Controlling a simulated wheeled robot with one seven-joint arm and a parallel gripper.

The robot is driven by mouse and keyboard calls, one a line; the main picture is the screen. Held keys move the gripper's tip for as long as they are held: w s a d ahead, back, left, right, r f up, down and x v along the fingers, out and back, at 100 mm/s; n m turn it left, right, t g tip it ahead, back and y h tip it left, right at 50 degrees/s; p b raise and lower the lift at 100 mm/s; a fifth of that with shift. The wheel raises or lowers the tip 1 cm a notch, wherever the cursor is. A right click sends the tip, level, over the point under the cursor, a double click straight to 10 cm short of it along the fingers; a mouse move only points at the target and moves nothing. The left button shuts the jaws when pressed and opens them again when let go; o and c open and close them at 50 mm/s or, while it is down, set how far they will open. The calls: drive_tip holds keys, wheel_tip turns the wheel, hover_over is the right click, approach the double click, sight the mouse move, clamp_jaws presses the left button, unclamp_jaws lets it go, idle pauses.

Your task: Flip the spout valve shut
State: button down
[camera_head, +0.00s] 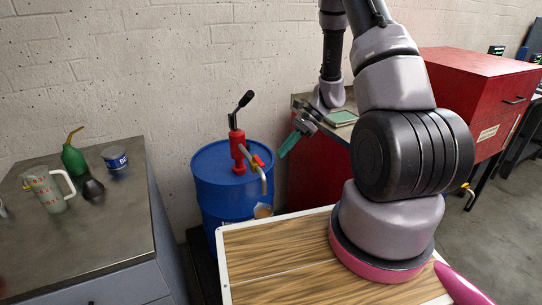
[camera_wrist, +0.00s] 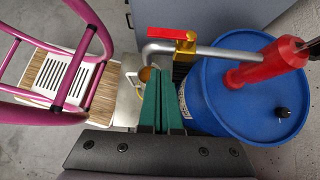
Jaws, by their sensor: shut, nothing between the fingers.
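The spout (camera_head: 264,182) is a silver pipe that runs out from a red hand pump (camera_head: 238,152) on a blue drum (camera_head: 214,190) and bends down at its end. Its valve (camera_head: 256,162) has a yellow body and a red lever. In the wrist view, the red lever (camera_wrist: 168,35) appears to lie along the pipe, beside the yellow valve body (camera_wrist: 186,46). My gripper (camera_head: 283,152) has green fingers and hangs to the right of the spout. In the wrist view, my gripper (camera_wrist: 160,72) is shut and empty, its tips apart from the valve.
A grey bench (camera_head: 110,225) at left holds a jug (camera_head: 47,190), a green oil can (camera_head: 74,158) and a blue tin (camera_head: 115,158). A red cabinet (camera_head: 315,175) stands behind my gripper.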

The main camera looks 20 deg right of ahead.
sight(258, 162)
drive_tip(key=shift+s+a+f, duration=0.15)
drive_tip(key=shift+a, duration=0.65)
drive_tip(key=shift+s+a+f, duration=0.1)
drive_tip(key=shift+s+a, duration=0.1)
drive_tip(key=shift+a, duration=0.55)
drive_tip(key=shift+s+a+f, duration=0.15)
drive_tip(key=shift+a, duration=0.65)
